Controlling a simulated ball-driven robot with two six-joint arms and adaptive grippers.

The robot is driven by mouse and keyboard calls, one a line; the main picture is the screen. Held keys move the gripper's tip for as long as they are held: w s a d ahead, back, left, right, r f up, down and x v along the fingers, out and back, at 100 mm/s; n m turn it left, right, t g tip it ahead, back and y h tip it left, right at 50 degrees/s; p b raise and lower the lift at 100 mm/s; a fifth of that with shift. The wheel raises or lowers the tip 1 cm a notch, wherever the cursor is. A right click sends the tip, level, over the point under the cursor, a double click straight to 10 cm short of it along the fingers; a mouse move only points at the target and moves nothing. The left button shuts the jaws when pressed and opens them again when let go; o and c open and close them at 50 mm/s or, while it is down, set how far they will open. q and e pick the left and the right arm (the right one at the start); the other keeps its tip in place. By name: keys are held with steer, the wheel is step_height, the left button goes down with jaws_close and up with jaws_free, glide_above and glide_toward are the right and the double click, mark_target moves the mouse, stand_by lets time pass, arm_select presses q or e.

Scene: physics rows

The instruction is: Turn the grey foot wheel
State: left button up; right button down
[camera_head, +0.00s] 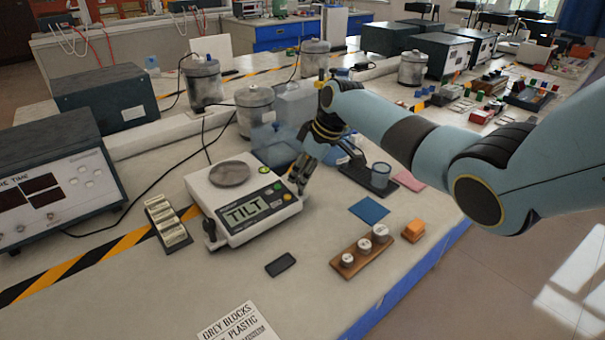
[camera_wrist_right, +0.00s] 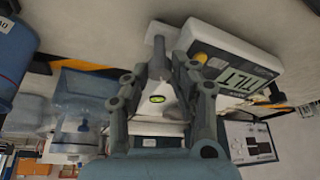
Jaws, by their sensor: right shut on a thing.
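A white balance (camera_head: 265,222) stands on the bench, its display reading TILT. It has a round metal pan (camera_head: 230,173) and a small green bubble level (camera_head: 264,169). A dark grey foot wheel (camera_head: 211,235) shows at its front left corner. My right gripper (camera_head: 301,186) points down at the balance's right side. In the right wrist view its fingers close around a grey piece (camera_wrist_right: 157,66) beside the balance, which looks like the grey foot wheel there. The bubble level also shows in that view (camera_wrist_right: 157,99). My left gripper is not in view.
A weight set in a wooden block (camera_head: 361,250), an orange block (camera_head: 413,231), a blue pad (camera_head: 369,210) and a dark slab (camera_head: 280,265) lie in front and right. A slotted strip (camera_head: 168,222) lies left. Metal canisters (camera_head: 255,110) and a clear container (camera_head: 290,105) stand behind.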

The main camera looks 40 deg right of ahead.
steer(key=shift+w+d+n+g+y+b, duration=0.1)
steer(key=shift+n+g+y+b, duration=0.2)
steer(key=shift+n+b, duration=0.55)
steer(key=shift+d+n+g+y+b, duration=0.15)
steer(key=shift+n+y+b, duration=0.25)
steer(key=shift+n, duration=0.95)
steer(key=shift+a, duration=0.1)
steer(key=c, duration=1.1)
jaws_free()
steer(key=shift+r, duration=0.1)
steer(key=v, duration=1.2)
steer(key=shift+w, duration=0.1)
steer(key=shift+a, duration=0.1)
